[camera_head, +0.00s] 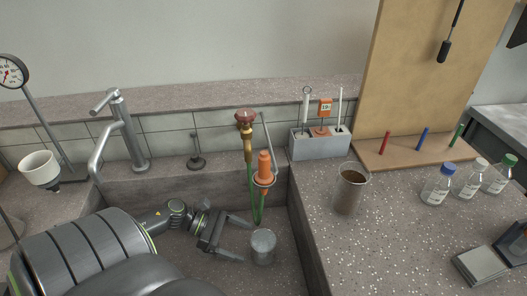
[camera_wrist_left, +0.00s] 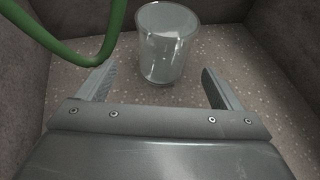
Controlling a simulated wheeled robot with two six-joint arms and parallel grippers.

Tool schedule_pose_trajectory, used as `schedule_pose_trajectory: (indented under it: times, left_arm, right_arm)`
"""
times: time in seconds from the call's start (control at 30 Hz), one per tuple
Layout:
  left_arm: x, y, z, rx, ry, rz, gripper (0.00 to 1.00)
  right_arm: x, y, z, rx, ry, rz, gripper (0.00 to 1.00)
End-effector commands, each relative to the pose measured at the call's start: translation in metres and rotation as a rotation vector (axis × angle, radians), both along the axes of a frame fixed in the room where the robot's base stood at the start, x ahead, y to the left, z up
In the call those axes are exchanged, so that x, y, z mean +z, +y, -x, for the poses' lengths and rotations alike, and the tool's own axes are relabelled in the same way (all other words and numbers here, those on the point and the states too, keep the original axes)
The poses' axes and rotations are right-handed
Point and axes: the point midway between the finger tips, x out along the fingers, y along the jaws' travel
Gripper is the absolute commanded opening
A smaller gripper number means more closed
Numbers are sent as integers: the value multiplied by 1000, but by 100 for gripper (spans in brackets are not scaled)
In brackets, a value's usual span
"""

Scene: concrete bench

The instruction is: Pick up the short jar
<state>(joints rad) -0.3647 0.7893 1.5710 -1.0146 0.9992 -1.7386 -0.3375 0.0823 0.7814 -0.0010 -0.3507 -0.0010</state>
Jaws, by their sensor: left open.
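The short jar (camera_head: 263,247) is a clear, grey-looking glass that stands upright on the floor of the sunken sink. In the left wrist view the jar (camera_wrist_left: 167,45) stands just beyond the gap between my fingers, a little toward the far side. My left gripper (camera_head: 238,240) is open and empty, reaching down into the sink from the left, with its fingers pointing at the jar. In the wrist view the open fingers (camera_wrist_left: 158,88) sit to either side of the near jar base, apart from it. My right gripper is not in view.
A green hose (camera_wrist_left: 75,52) hangs close to the left finger; it runs from a brass tap (camera_head: 246,135). Sink walls (camera_head: 306,240) close in around the jar. A brown-filled beaker (camera_head: 349,190) and capped bottles (camera_head: 438,186) stand on the right bench. A steel faucet (camera_head: 127,130) stands behind.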

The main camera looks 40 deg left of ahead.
Motion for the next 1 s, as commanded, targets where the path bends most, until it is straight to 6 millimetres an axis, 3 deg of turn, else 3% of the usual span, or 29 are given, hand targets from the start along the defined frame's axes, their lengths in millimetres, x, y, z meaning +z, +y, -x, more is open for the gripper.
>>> schedule_pose_trajectory:
  times: [0.33, 0.6, 0.87, 1.0]
  left_arm:
    - [-6, -24, -13, 0, -2, 5, 87]
    - [-19, -48, -27, -1, 1, 2, 87]
    - [-21, -50, -28, -1, 2, 0, 87]
    - [-21, -50, -28, -1, 2, 0, 72]
  right_arm:
    - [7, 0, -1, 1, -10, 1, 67]
    - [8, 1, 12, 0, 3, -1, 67]
    - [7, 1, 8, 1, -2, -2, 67]
    - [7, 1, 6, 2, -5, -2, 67]
